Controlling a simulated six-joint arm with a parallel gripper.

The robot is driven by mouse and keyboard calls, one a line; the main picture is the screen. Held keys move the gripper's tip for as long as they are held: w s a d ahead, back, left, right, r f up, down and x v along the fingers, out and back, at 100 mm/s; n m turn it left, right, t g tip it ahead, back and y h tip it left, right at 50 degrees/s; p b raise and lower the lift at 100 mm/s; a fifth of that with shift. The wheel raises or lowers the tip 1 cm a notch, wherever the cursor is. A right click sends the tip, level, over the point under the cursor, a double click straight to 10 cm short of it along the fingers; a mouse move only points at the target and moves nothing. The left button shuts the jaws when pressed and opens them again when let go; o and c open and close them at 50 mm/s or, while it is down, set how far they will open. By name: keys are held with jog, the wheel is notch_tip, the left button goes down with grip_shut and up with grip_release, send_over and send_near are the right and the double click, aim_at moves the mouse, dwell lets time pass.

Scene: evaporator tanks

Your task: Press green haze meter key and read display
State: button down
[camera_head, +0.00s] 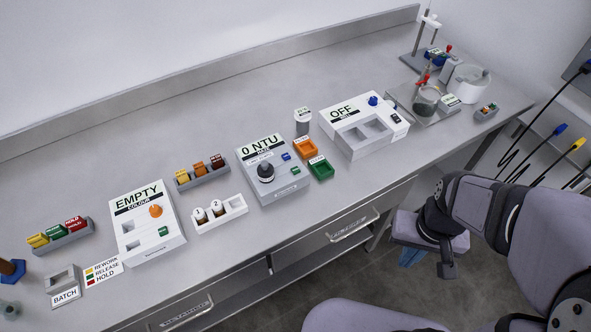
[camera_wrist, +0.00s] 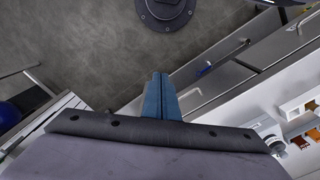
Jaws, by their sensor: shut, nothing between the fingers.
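The haze meter (camera_head: 285,185) is a white box in the middle of the bench in the head view. Its display (camera_head: 262,148) reads "0 NTU". Its green key (camera_head: 296,170) is at the front right of its top, with a blue key (camera_head: 286,156) behind it. A black round cap (camera_head: 265,173) stands on its left side. My gripper (camera_head: 411,258) is off the front of the bench, to the right of the meter and apart from it. Its blue fingers also show in the wrist view (camera_wrist: 160,88), shut and empty, pointing over the floor.
The colour meter (camera_head: 147,228), reading "EMPTY", stands left with its own green key. A white rack (camera_head: 219,214) with brown-stoppered vials lies between the meters. Orange (camera_head: 305,148) and green (camera_head: 321,168) trays sit right of the haze meter, before a box reading "OFF" (camera_head: 362,133). Drawer handles (camera_head: 354,226) line the bench front.

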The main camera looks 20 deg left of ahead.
dwell(0.7)
jog(key=s+a+n+g+h+p, duration=0.1)
jog(key=s+a+n+g+p, duration=0.25)
jog(key=p, duration=0.25)
jog(key=w+a+f+n+t+p, duration=0.1)
jog(key=w+a+f+n+t, duration=0.3)
jog(key=w, duration=0.6)
jog(key=w+a+r+n+t+p, duration=0.1)
jog(key=w+a+n+t, duration=0.2)
jog(key=w+a+n, duration=0.45)
jog(key=w+a+r+n+y, duration=0.2)
jog(key=w+a+r+y, duration=0.1)
jog(key=a, duration=0.4)
jog(key=w+a+r+n+t+y, duration=0.1)
jog(key=w+a+r+n+y, duration=0.2)
jog(key=a, duration=0.4)
jog(key=w+r+y, duration=0.1)
jog(key=y, duration=0.1)
jog(key=shift+a+r+y, duration=0.15)
jog(key=shift+r+y, duration=0.15)
jog(key=shift+y, duration=0.1)
jog(key=shift+w+f+t, duration=0.1)
jog(key=shift+f+t, duration=0.05)
jog(key=shift+t, duration=0.1)
